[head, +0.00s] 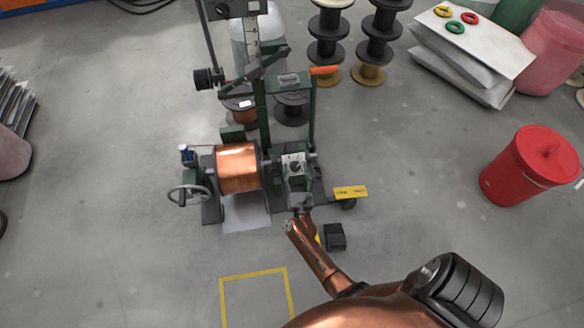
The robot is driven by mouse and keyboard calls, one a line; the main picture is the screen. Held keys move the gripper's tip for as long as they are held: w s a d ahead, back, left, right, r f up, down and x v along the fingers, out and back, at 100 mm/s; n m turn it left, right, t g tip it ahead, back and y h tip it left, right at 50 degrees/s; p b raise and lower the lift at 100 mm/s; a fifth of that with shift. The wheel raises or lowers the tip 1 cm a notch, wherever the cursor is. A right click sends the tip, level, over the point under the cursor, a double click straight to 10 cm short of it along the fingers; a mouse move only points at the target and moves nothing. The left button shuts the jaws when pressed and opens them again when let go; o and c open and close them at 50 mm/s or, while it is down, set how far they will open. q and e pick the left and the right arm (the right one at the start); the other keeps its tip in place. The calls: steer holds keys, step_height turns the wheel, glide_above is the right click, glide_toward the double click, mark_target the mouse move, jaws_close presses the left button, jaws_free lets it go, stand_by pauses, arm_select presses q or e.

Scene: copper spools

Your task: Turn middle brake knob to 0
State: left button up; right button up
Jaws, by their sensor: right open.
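The winding machine (263,110) stands in the middle of the head view, with a copper-wound spool (238,168) on its left side. A pale plate with a small dark knob (295,167) shows just right of the spool. It looks like a brake knob, but its setting is too small to read. My right gripper (298,185) is open at the end of the copper-coloured arm, just in front of this knob. The fingertips are small and overlap the machine, so I cannot tell whether they touch the knob. My left gripper is not in view.
A handwheel (188,194) is on the machine's left. Empty spools (327,35) stand behind. A red bin (528,167) is at right.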

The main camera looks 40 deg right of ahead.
steer(key=shift+d, duration=0.1)
steer(key=shift+w, duration=0.1)
steer(key=shift+c, duration=0.7)
steer(key=c, duration=1)
steer(key=shift+n+y, duration=0.3)
